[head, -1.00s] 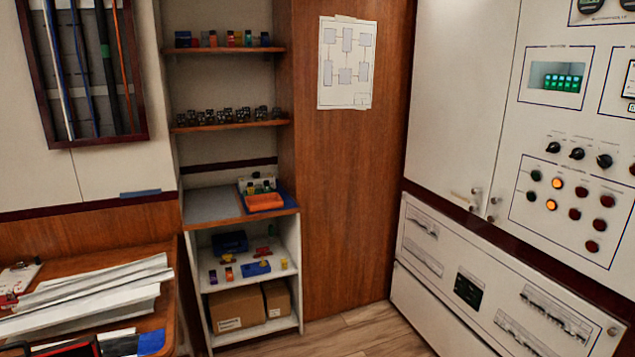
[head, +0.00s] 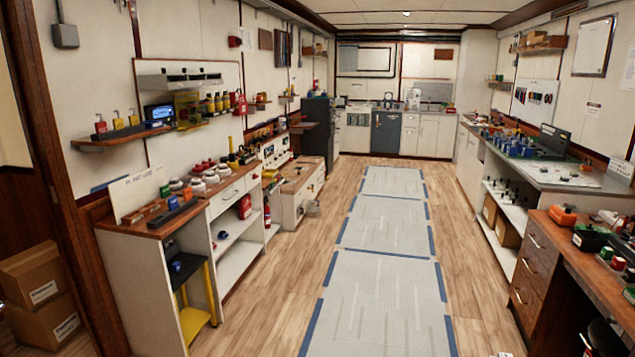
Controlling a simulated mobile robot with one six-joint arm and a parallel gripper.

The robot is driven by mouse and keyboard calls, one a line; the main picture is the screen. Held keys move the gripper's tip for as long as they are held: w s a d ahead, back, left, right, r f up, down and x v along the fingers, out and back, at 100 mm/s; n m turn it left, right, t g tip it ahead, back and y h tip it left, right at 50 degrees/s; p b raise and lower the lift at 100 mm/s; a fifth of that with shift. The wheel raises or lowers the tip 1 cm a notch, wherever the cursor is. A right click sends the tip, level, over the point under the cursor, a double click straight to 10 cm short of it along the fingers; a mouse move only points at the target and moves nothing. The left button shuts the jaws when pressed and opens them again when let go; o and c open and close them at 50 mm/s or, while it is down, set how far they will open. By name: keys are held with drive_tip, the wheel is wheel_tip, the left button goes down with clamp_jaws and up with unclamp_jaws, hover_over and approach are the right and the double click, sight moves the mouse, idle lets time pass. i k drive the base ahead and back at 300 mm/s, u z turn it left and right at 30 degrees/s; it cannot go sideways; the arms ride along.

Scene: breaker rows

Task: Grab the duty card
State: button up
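I cannot pick out a duty card for certain in the head view. A white sign card (head: 143,190) with dark lettering stands at the back of the left counter, but its words are too small to read surely. A small pale item (head: 505,354) is cut off by the bottom edge, and I cannot tell what it is. My gripper is not in view.
An aisle with grey floor mats (head: 385,290) edged in blue runs clear to the far cabinets (head: 430,135). The left counter (head: 195,215) and right bench (head: 575,180) hold many small items. Cardboard boxes (head: 40,290) stand at lower left.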

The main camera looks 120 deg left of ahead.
sight(165, 190)
drive_tip(key=z, duration=0.35)
drive_tip(key=k, duration=0.45)
drive_tip(key=u, duration=2.35)
drive_tip(key=k, duration=0.25)
drive_tip(key=u, duration=1.85)
drive_tip(key=k, duration=0.15)
drive_tip(key=u, duration=1.1)
